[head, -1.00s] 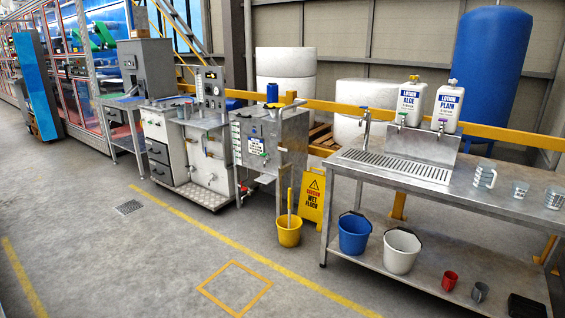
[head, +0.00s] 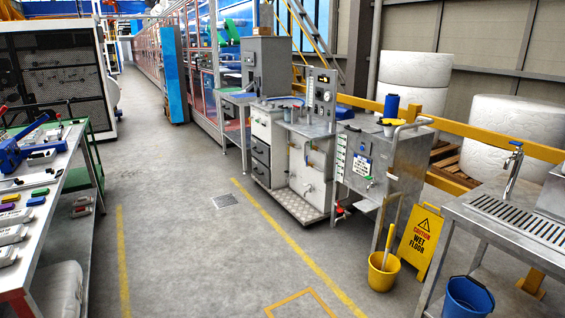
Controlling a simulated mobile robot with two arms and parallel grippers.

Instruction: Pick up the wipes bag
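I cannot make out a wipes bag for certain. A pale, rounded, wrapped bundle (head: 58,290) sits low under the bench at the left edge, partly hidden by the bench and cut off by the frame; I cannot tell what it is. Neither of my grippers shows in the head view.
A bench (head: 62,200) with tools and small coloured items stands at left. A steel machine (head: 375,165), yellow bucket (head: 383,272), wet-floor sign (head: 421,243), blue bucket (head: 467,298) and steel sink table (head: 490,225) stand at right. The concrete floor between is open.

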